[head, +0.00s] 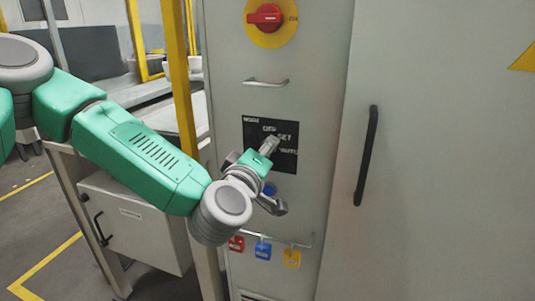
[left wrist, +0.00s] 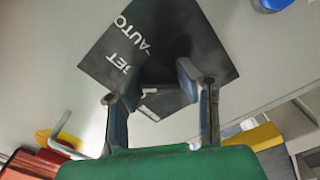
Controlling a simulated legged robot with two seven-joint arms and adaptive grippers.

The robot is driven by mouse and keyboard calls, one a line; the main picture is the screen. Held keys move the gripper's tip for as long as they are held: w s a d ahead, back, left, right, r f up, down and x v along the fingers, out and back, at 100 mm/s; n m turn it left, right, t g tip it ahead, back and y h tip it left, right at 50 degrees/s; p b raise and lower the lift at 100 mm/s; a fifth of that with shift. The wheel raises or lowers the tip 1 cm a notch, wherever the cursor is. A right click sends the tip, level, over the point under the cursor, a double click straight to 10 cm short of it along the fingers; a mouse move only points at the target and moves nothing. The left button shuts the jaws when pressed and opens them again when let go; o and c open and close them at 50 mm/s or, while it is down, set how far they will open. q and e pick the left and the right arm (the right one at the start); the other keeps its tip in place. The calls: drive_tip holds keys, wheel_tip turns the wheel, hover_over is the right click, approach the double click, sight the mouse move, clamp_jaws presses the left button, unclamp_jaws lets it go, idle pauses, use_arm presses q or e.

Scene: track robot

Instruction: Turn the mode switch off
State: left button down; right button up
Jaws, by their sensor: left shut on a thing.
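The black mode panel (head: 286,160) is on the grey cabinet front, with white lettering that includes OFF and SET. It also shows in the left wrist view (left wrist: 125,40), tilted, with AUTO and SET readable. My left gripper (head: 262,172) is at this panel, its arm coming in from the left. In the left wrist view its two fingers (left wrist: 155,85) stand apart in front of the panel, shut on the mode switch. The switch knob is largely hidden, and its exact setting cannot be read. My right gripper is not in view.
A red rotary handle (head: 266,17) on a yellow plate and a metal pull handle (head: 265,82) are above the panel. Red, blue and yellow tags (head: 263,249) hang from a rail below. A tall door with a black handle (head: 366,155) stands at right. A yellow post (head: 178,75) is at left.

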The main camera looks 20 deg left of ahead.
use_arm(q)
drive_tip(key=n, duration=0.1)
drive_tip(key=n+b, duration=0.1)
drive_tip(key=n, duration=0.1)
drive_tip(key=shift+f+n, duration=0.3)
drive_tip(key=shift+f, duration=0.05)
drive_tip(key=shift+n+b, duration=0.55)
drive_tip(key=shift+n, duration=1.25)
drive_tip(key=shift+s, duration=0.1)
drive_tip(key=c, duration=1.2)
unclamp_jaws()
drive_tip(key=shift+a+r, duration=0.1)
drive_tip(key=shift+r, duration=0.05)
drive_tip(key=shift+s, duration=0.15)
drive_tip(key=shift+s+a, duration=0.15)
drive_tip(key=shift+s, duration=3.35)
